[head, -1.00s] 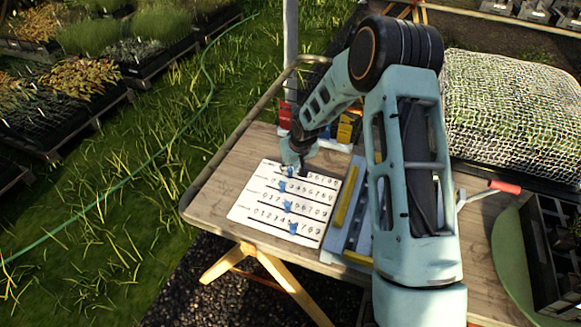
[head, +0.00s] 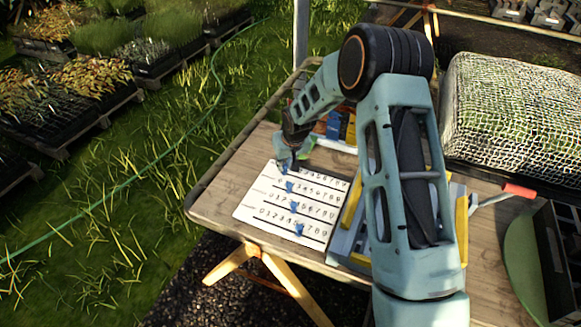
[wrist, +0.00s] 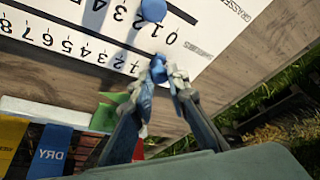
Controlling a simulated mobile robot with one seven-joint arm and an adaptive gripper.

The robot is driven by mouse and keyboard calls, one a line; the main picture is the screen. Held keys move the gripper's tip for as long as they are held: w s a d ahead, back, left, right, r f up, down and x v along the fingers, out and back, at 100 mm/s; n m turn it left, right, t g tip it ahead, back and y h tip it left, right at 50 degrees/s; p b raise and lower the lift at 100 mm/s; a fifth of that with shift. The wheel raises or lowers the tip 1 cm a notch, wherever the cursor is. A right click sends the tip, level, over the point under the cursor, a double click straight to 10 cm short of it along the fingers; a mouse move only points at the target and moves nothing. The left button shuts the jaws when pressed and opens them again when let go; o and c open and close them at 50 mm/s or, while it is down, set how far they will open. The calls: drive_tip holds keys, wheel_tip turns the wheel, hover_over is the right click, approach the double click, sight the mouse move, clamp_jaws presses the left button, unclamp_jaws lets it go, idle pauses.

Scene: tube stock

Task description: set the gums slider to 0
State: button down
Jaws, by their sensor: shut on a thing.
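The white slider board (head: 246,212) lies on the table with several numbered rows, each with a blue slider. My gripper (head: 290,156) is low over the far row, near its left, low-number end. In the wrist view my gripper (wrist: 165,80) is shut on that row's blue slider (wrist: 158,68), beside the low digits. The fingers hide the end of the row, so its exact setting cannot be told. The neighbouring row's slider (wrist: 153,10) stands apart from the fingers. The held row's name is not readable.
Coloured bins, including a blue one marked DRY (wrist: 52,150), stand just behind the board. A tray with yellow bars (head: 352,205) lies to its right. A netted box (head: 510,110) is at the far right. The wooden table (head: 215,185) is bare left of the board.

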drive_tip(key=shift+w+a+r, duration=0.1)
drive_tip(key=shift+a, duration=0.1)
drive_tip(key=c, duration=1.8)
unclamp_jaws()
drive_tip(key=shift+c, duration=0.2)
drive_tip(key=v, duration=1.2)
drive_tip(key=shift+d, duration=0.1)
